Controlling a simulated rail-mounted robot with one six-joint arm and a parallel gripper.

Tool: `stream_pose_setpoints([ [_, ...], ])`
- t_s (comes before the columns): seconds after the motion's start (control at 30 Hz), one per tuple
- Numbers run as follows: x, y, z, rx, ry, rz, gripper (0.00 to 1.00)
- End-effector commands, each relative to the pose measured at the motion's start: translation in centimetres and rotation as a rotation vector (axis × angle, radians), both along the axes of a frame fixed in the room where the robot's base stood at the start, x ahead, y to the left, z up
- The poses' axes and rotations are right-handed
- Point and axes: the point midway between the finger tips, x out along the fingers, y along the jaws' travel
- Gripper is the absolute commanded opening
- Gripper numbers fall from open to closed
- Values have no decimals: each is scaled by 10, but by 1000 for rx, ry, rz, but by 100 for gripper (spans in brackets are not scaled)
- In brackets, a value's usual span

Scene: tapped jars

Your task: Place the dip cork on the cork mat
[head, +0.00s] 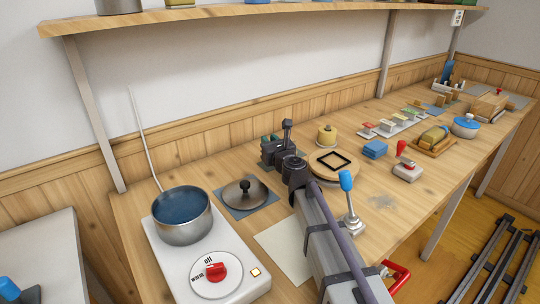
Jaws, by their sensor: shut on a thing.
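My gripper (274,153) is dark and sits low over the table, left of a round tan board. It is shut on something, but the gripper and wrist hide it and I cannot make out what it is. I cannot pick out the dip cork for certain. The round tan board (347,178), which looks like the cork mat, carries a black square outline. A squat yellow cylinder with a dark knob (326,134) stands just behind it. Small teal shapes (266,139) show beside the gripper; I cannot tell what they are.
A pot (182,217) stands on a white hotplate with a red knob (215,270). A domed lid (243,191) lies on a dark mat. A blue block (375,149), a red-handled device (406,163) and a blue-knobbed lever (349,205) stand to the right. A shelf (220,14) runs above.

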Motion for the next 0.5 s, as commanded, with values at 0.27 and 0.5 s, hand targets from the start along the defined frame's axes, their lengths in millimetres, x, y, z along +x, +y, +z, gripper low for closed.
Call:
stream_pose_setpoints([
  [0.27,0,0,-14,0,0,0,0],
  [0.5,0,0,-17,0,0,1,30],
])
